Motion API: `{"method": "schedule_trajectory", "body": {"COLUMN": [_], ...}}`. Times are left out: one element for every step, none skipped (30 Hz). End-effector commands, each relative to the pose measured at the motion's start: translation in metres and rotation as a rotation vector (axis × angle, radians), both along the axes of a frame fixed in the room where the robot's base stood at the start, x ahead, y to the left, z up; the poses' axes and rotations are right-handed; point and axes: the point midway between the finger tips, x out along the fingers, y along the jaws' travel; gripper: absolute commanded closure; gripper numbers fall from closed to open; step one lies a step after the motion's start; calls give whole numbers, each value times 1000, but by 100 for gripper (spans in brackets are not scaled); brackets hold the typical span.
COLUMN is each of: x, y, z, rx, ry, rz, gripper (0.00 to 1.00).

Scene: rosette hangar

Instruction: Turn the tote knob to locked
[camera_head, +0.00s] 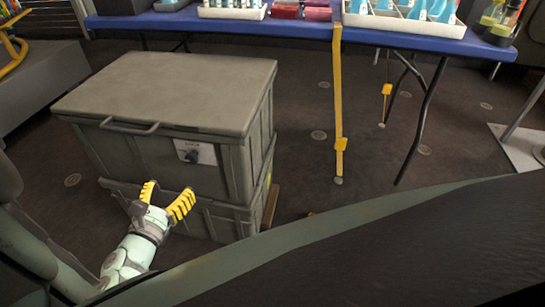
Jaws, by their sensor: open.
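A grey-green tote (105,157) with a flat lid and a front handle stands on the floor at the left, stacked on another similar tote (212,222). The knob (191,156) is a small dark shape on a pale label plate on the upper tote's front face. The plate is too small to read, and I cannot tell which setting the knob points to. My gripper (164,194) has yellow fingers spread apart. It is empty, in front of the stack, below and a little left of the knob in the picture. It appears apart from the knob.
A blue-topped table (290,31) with folding legs spans the back, holding trays of bottles and red items. A yellow strap (338,100) hangs from it to the floor. Open floor (385,160) lies right of the totes. A grey block (45,85) stands at left.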

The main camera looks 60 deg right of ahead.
Motion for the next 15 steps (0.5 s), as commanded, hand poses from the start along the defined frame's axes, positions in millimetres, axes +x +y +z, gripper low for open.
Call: {"method": "schedule_trajectory", "body": {"x": [2, 4, 7, 9, 10, 14, 17, 19, 22, 24, 26, 28, 30, 32, 34], "y": [-12, -18, -25, -31, -37, -44, -50, -55, -63, -68, -72, -78, -82, -86, -90], "z": [-2, -2, -2, -2, -3, -3, -3, -3, -3, -3, -3, -3, -2, -2, -2], "rx": [-3, -2, -2, -1, -2, -1, -1, -1, -3, -2, -1, -1, -1, -1, 0], "ry": [-3, -4, -3, -2, -1, 0, 0, 0, -1, -1, 1, 0, 0, -3, -3], "rz": [-13, -14, -12, -12, -13, -14, -12, -12, -13, -13, -11, -10, -11, -11, -10], "gripper": [32, 32, 32, 32, 32, 32, 32, 32, 32, 32, 32, 32, 32, 32, 32]}}
